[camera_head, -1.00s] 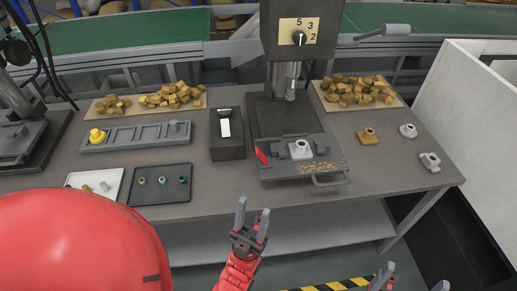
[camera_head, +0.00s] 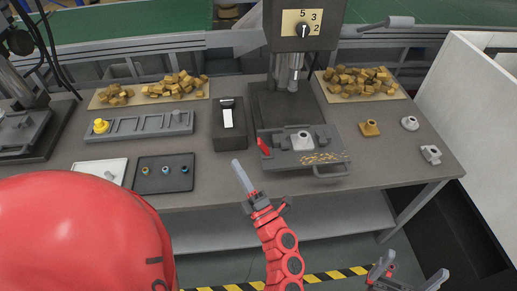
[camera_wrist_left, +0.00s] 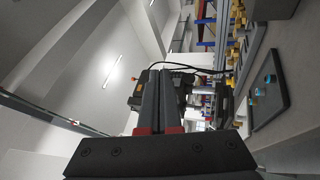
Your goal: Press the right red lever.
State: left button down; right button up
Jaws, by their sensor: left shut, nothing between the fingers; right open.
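A red lever (camera_head: 264,147) sticks up at the left end of the grey vise (camera_head: 290,158) under the drill press on the right. My left gripper (camera_head: 238,165) is shut and empty. Its fingertips are in front of the table, below and left of the lever in the picture, and apart from it. In the left wrist view its shut fingers (camera_wrist_left: 158,100) point away from the camera, and the red lever cannot be made out. My right gripper (camera_head: 411,275) is open and empty at the bottom right, low in front of the table.
A black box with a white switch (camera_head: 228,118) stands left of the vise. A dark tray (camera_head: 164,183) with small parts lies further left. A grey part (camera_head: 302,140) sits in the vise. A loop handle (camera_head: 330,172) juts from the vise front. Brass and grey parts (camera_head: 369,128) lie to the right.

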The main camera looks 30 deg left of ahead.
aim_at(263, 146)
pick_arm(q)
jog(key=w+d+f+n+g+h, duration=0.1)
jog(key=w+d+f+n+h, duration=0.3)
jog(key=f+h, duration=0.2)
jog(key=shift+w+f, duration=0.35)
jog(key=shift+f, duration=0.05)
jog(key=w+a+p, duration=0.4)
jog(key=w+p, duration=0.2)
jog(key=w, duration=0.2)
jog(key=shift+a+r, duration=0.2)
jog(key=shift+a, duration=0.15)
jog(key=shift+w, duration=0.1)
